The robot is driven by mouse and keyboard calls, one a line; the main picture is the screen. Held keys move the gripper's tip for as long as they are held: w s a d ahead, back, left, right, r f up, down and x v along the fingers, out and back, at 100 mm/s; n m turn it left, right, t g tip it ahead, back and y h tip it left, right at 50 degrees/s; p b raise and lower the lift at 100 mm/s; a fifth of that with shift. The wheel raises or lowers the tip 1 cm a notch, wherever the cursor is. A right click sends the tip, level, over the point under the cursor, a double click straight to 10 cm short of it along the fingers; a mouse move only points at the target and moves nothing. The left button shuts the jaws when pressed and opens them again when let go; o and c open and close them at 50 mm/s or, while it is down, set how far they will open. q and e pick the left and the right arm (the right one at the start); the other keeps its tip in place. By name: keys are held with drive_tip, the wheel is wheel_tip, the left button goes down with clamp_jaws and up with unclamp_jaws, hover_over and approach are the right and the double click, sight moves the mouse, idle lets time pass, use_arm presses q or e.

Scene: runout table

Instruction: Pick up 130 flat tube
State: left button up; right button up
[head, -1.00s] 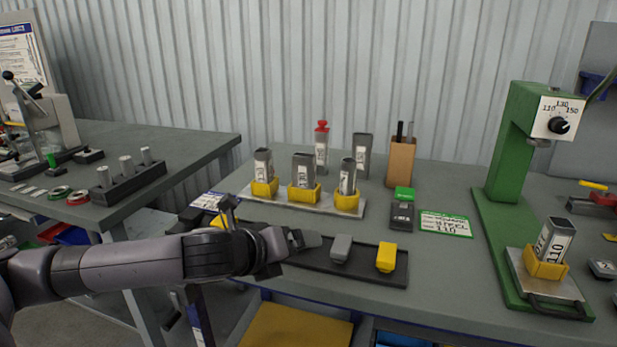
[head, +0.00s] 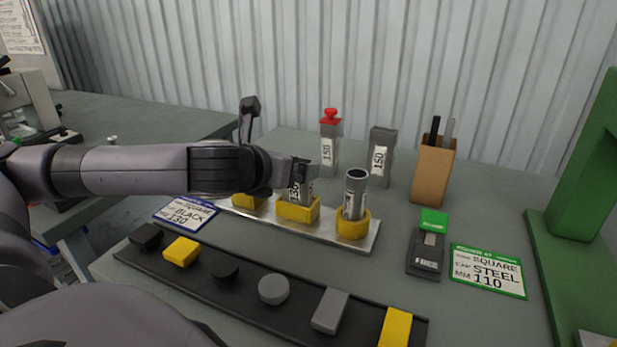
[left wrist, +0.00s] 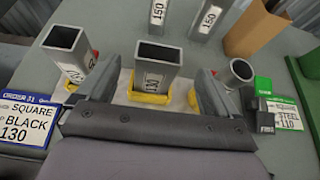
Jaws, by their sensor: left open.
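The 130 flat tube (head: 300,194) is grey and stands upright in the middle yellow holder (head: 297,211) on a metal plate (head: 325,236). My left gripper (head: 303,175) is at its top and hides part of it in the head view. In the left wrist view the flat tube (left wrist: 157,62) has an open rectangular mouth and stands between the two spread fingers of my left gripper (left wrist: 158,88). The left finger looks close to the tube; I cannot tell whether it touches. My right gripper does not show.
A round tube (head: 355,192) stands right of it and a square tube (left wrist: 68,48) left. Two 150 tubes (head: 330,140) (head: 381,155) and a wooden holder (head: 433,170) stand behind. A black strip (head: 198,269) with several caps lies in front. A green press (head: 585,190) stands right.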

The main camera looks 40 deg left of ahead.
sight(298, 189)
use_arm(q)
drive_tip(key=x, duration=0.7)
drive_tip(key=shift+a+r, duration=0.15)
drive_tip(key=shift+r, duration=0.05)
drive_tip(key=shift+w, duration=0.15)
drive_tip(key=c, duration=1.3)
drive_tip(key=shift+c, duration=1)
drive_tip(key=shift+r, duration=0.15)
